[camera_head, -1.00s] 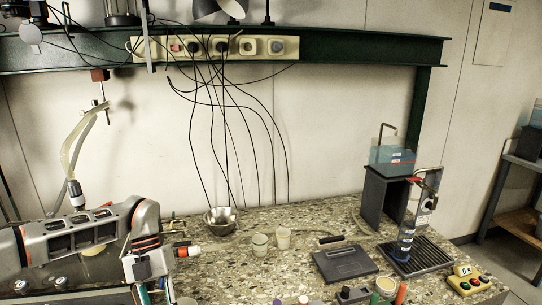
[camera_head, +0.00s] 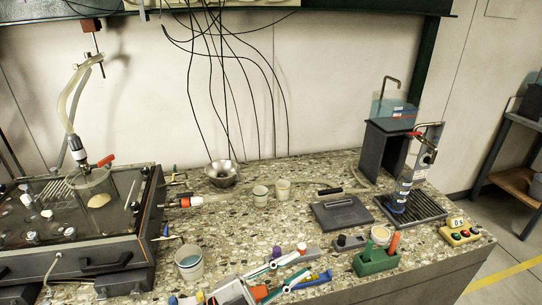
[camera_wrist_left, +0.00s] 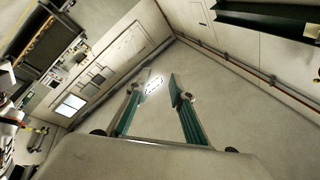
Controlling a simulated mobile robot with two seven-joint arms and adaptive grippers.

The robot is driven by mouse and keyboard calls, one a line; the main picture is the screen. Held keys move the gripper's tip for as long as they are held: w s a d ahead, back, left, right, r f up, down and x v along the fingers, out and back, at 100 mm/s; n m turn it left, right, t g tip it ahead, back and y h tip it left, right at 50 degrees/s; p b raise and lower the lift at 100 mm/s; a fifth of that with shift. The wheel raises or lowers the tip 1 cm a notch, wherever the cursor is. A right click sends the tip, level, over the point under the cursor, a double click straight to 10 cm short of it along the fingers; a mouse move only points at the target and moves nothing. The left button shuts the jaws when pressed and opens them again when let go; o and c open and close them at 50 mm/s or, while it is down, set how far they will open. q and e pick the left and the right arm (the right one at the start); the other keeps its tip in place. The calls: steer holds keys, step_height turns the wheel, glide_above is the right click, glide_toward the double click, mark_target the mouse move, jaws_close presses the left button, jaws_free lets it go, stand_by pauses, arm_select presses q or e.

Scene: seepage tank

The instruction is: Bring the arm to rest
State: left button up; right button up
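My left gripper (camera_head: 302,264) is at the bottom middle of the head view, over the front part of the counter. Its two teal-edged fingers are spread apart with nothing between them. The left wrist view shows the same open fingers (camera_wrist_left: 163,86) against bare wall and floor, with no object between them. My right gripper is in neither view. The seepage tank (camera_head: 110,250) stands at the left with its dark front. A clear beaker-like vessel (camera_head: 97,185) is above it, under a hose and nozzle.
The speckled counter (camera_head: 270,225) carries a metal bowl (camera_head: 222,173), two small cups (camera_head: 261,195), a white bucket (camera_head: 189,263) and a dark flat scale (camera_head: 341,212). A green holder (camera_head: 376,262), a yellow button box (camera_head: 460,232) and a black grate (camera_head: 425,208) are at the right. Small coloured-capped items lie near my gripper.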

arm_select(q)
steer(key=a+f+n+t+y, duration=0.7)
steer(key=a+f+n+y, duration=0.4)
steer(key=a+f+n, duration=0.25)
steer(key=s+a+f+n+g+y, duration=0.5)
steer(key=s+a+f+y, duration=0.1)
steer(key=s+a+f, duration=0.7)
step_height(320, 180, down, 2)
steer(key=shift+s+a+f, duration=0.2)
steer(key=shift+a+f, duration=0.05)
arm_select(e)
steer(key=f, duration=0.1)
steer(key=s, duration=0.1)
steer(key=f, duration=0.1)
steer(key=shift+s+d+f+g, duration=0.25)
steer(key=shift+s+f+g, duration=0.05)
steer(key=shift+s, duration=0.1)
